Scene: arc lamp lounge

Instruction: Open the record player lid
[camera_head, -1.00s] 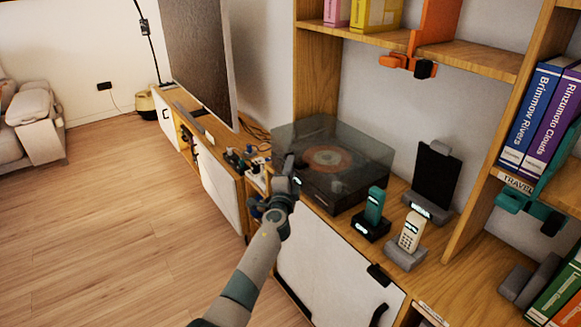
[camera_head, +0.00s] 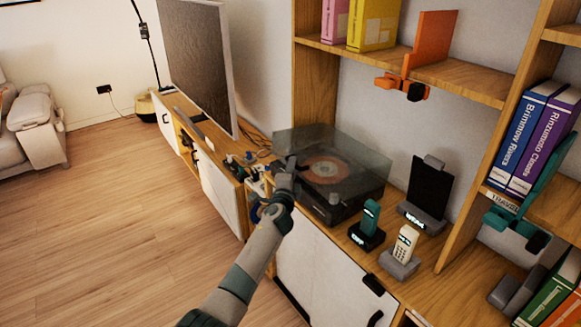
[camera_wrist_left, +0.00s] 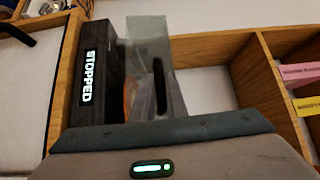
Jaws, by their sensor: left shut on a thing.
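The record player (camera_head: 335,212) is a dark box on the wooden cabinet, with an orange-centred record (camera_head: 326,168) on it. Its clear smoky lid (camera_head: 350,148) stands tilted up, and the record shows under it. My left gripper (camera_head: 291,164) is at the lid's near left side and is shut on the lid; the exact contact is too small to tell. In the left wrist view the player's front (camera_wrist_left: 90,75) reads "STOPPED", and the see-through lid (camera_wrist_left: 150,40) rises beside it with a dark finger in front. My right gripper is not in view.
A teal phone (camera_head: 369,217) and a white phone (camera_head: 404,244) stand in docks right of the player, with a dark stand (camera_head: 428,187) behind. Small items (camera_head: 240,165) crowd its left. A shelf (camera_head: 450,75) hangs above. The floor (camera_head: 110,220) at left is clear.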

